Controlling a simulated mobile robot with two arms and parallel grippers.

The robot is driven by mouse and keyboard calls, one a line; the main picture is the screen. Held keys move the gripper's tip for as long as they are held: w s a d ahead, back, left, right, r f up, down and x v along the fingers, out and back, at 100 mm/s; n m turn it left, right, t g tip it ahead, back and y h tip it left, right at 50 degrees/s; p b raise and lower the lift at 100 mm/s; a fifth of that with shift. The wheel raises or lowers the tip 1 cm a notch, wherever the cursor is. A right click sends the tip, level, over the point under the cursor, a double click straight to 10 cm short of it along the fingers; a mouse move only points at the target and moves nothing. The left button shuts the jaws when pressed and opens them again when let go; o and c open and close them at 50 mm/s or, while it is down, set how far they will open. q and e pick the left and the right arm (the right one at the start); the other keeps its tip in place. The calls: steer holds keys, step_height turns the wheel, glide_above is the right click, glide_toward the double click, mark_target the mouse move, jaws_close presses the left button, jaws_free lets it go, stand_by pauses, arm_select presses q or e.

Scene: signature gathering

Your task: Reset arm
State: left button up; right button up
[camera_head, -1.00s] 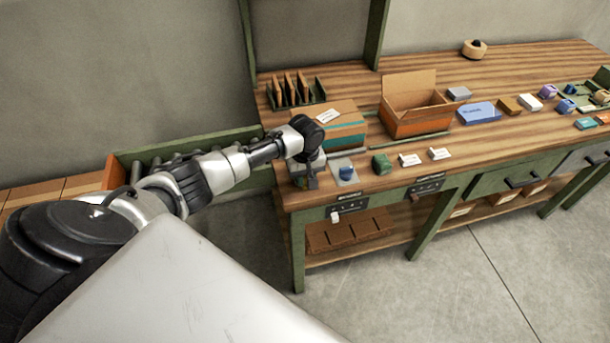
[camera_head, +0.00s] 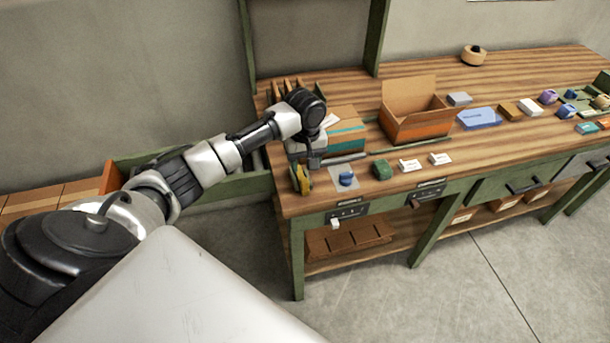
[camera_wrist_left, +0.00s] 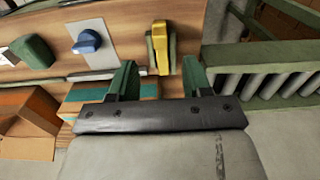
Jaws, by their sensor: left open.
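My left gripper (camera_head: 313,160) hangs over the near left corner of the workbench (camera_head: 430,187). In the left wrist view its two green fingertips (camera_wrist_left: 160,78) stand apart with nothing gripped between them. A yellow and dark grey upright object (camera_head: 303,180) stands on the bench just below the gripper. In the left wrist view this yellow object (camera_wrist_left: 160,47) lies ahead of the gap between the fingers, apart from them. My right gripper is not in view.
A blue object (camera_head: 347,179) on a grey pad, a green block (camera_head: 382,170) and white cards (camera_head: 410,165) stand to the right. A closed cardboard box (camera_head: 347,132) is behind the gripper, an open box (camera_head: 415,115) farther right. A green-edged bin (camera_head: 225,185) adjoins the bench's left.

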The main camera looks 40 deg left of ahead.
arm_select(q)
step_height(320, 180, up, 2)
steer(key=shift+r, duration=0.1)
stand_by(0.5)
